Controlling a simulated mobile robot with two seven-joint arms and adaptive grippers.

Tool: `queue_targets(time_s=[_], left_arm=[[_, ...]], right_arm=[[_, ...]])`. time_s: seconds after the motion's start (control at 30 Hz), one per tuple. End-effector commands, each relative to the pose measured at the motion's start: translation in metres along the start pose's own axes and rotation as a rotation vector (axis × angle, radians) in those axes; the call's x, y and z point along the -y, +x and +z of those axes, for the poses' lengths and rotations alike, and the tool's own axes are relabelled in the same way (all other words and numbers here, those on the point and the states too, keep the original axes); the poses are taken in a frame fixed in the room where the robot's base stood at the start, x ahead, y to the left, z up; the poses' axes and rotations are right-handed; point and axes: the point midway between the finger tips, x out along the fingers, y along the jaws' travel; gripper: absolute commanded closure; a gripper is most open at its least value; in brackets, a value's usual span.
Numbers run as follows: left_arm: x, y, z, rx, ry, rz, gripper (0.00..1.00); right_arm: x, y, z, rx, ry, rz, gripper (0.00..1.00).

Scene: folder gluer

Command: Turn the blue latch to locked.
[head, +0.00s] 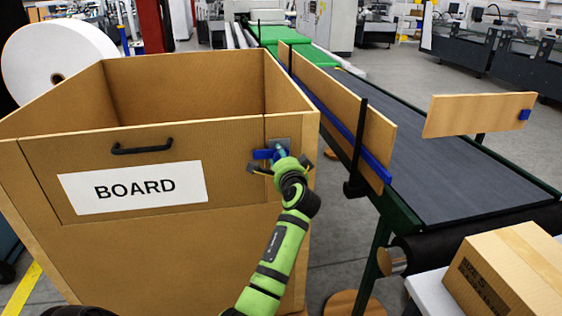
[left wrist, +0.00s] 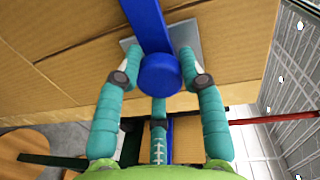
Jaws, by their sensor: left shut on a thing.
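The blue latch (head: 264,154) is on a small grey plate (head: 284,143) at the right end of the front of a large brown bin (head: 160,240). Its lever points left, about level, in the head view. In the left wrist view the blue latch (left wrist: 160,74) shows a round hub with a flat bar running up from it. My left gripper (head: 280,160) is at the latch, and its teal fingers in the left wrist view (left wrist: 160,62) stand on both sides of the hub, shut on it. My right gripper is not in view.
The bin has a black handle (head: 141,147) and a white BOARD label (head: 135,188) left of the latch. A conveyor (head: 440,170) with wooden side boards (head: 345,105) runs on the right. A cardboard box (head: 515,268) is at the lower right. Grey floor separates bin and conveyor.

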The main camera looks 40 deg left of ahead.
Motion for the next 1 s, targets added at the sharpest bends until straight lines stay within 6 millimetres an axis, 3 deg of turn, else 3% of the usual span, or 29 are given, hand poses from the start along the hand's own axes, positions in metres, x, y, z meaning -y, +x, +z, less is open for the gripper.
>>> queue_targets(time_s=[0.57,0.6,0.63,0.67,1.0], left_arm=[[0.0017,-0.0005,-0.0018,-0.008,-0.038,-0.002,1.0],[0.0018,-0.0005,-0.0018,-0.008,-0.038,-0.002,0.53],[0.0018,-0.0005,-0.0018,-0.008,-0.037,-0.002,0.41],[0.0018,-0.0005,-0.0017,-0.007,-0.037,-0.002,0.37],[0.0008,-0.0016,-0.0007,-0.005,-0.033,-0.001,0.37]], right_arm=[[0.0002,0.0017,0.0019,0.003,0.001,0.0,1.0],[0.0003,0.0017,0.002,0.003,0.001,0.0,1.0],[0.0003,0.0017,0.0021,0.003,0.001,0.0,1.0],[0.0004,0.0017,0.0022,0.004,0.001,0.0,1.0],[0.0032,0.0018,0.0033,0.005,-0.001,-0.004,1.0]])
